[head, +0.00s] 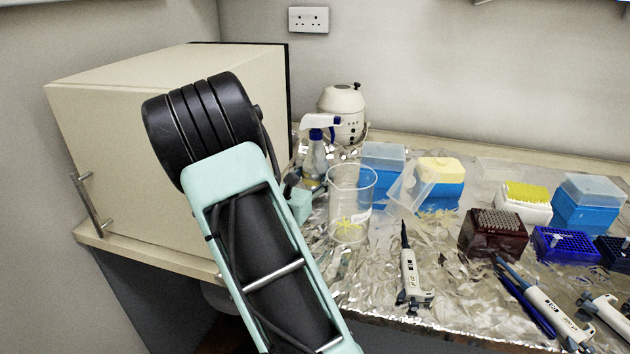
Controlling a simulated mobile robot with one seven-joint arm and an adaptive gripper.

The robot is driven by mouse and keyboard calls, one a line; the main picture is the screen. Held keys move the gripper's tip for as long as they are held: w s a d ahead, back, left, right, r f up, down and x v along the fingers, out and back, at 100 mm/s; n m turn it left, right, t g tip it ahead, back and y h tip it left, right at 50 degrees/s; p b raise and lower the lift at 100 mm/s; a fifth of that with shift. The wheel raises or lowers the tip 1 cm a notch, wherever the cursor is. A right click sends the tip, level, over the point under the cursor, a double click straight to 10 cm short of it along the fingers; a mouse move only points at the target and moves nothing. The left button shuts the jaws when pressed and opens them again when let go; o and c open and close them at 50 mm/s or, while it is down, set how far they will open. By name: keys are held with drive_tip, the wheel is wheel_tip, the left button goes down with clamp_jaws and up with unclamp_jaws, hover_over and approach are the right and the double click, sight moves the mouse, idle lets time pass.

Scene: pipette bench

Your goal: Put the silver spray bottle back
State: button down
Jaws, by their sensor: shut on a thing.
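The silver spray bottle (315,158) stands upright at the back left of the foil-covered bench, beside the beige cabinet. It has a blue and white trigger head, and its lower part is partly hidden. My gripper (308,184) is at the bottle's lower body, shut on it. Most of the gripper is hidden behind my own arm, and only a small part shows. I cannot tell whether the bottle's base touches the bench.
A clear beaker (351,205) with yellow tips stands close to the right of the bottle. A white centrifuge (343,112) is behind it. The cabinet (120,150) is on the left. Tip boxes (382,165) and pipettes (412,275) crowd the right.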

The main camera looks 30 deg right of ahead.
drive_tip(key=shift+f, duration=0.7)
drive_tip(key=c, duration=0.9)
unclamp_jaws()
drive_tip(key=shift+f, duration=0.15)
drive_tip(key=shift+c, duration=0.2)
drive_tip(key=v, duration=1.2)
drive_tip(key=shift+a, duration=0.1)
drive_tip(key=shift+w, duration=0.1)
